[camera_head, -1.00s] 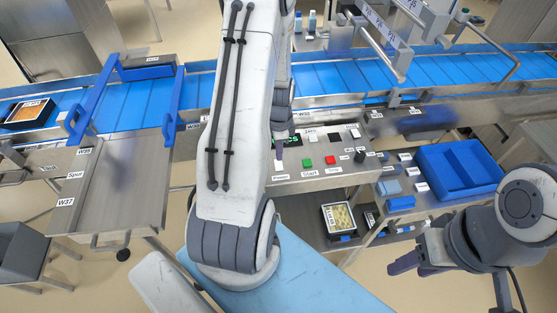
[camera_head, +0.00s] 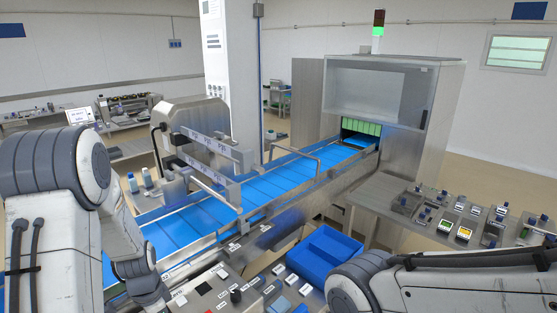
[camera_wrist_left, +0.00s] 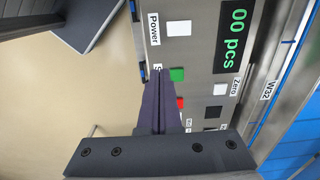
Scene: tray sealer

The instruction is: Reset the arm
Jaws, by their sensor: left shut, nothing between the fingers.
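My left gripper (camera_wrist_left: 160,76) shows in the left wrist view with its dark fingers closed together and nothing between them. Its tips are in front of the control panel (camera_wrist_left: 203,55), over the green button (camera_wrist_left: 177,75); I cannot tell whether they touch it.
The blue conveyor (camera_head: 265,185) runs to a steel machine (camera_head: 395,95) with a lit green lamp (camera_head: 378,31). A blue bin (camera_head: 325,255) stands near the front. A table at right (camera_head: 395,200) carries several small items. A grey box-like object (camera_wrist_left: 90,25) stands over the floor.

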